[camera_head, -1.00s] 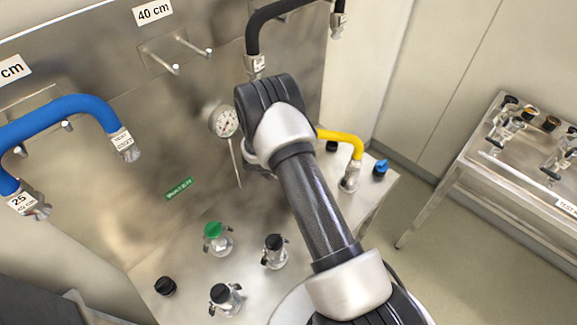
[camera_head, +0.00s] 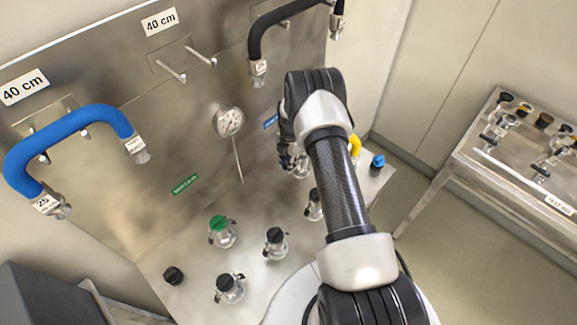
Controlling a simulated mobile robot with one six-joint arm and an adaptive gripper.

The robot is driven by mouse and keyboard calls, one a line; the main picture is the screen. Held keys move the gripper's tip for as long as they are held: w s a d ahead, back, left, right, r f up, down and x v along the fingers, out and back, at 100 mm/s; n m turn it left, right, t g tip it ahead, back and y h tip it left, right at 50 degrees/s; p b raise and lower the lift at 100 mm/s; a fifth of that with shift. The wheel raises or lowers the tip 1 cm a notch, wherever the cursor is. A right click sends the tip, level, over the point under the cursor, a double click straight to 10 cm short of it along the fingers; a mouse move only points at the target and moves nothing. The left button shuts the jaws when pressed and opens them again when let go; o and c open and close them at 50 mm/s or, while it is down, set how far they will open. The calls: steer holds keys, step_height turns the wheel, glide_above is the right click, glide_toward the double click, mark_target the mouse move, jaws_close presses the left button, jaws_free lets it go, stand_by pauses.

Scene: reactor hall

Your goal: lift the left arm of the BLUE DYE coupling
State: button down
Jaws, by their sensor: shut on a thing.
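A small blue label (camera_head: 270,121) is on the steel panel, its text too small to read. A metal coupling (camera_head: 301,170) stands below and right of it, mostly hidden by my arm; I take it for the BLUE DYE coupling. My gripper (camera_head: 287,160) is dark and points down at the coupling's left side. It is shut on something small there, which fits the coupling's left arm. The grip itself is too small and covered to see clearly. The coupling's right side is hidden behind my wrist.
Nearby stand a green-capped coupling (camera_head: 222,232) and black-capped couplings (camera_head: 275,243), (camera_head: 230,288). A gauge (camera_head: 229,122) with a thin rod hangs left of my gripper. A side table (camera_head: 480,160) stands right.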

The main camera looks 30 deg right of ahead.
steer(key=shift+d+r+y+b, duration=0.1)
steer(key=shift+d+y+b, duration=0.05)
steer(key=shift+y+b, duration=0.45)
steer(key=shift+r, duration=0.15)
steer(key=c, duration=1.5)
jaws_free()
steer(key=r, duration=0.4)
steer(key=d+r, duration=0.1)
steer(key=r, duration=0.7)
steer(key=shift+w+d, duration=0.3)
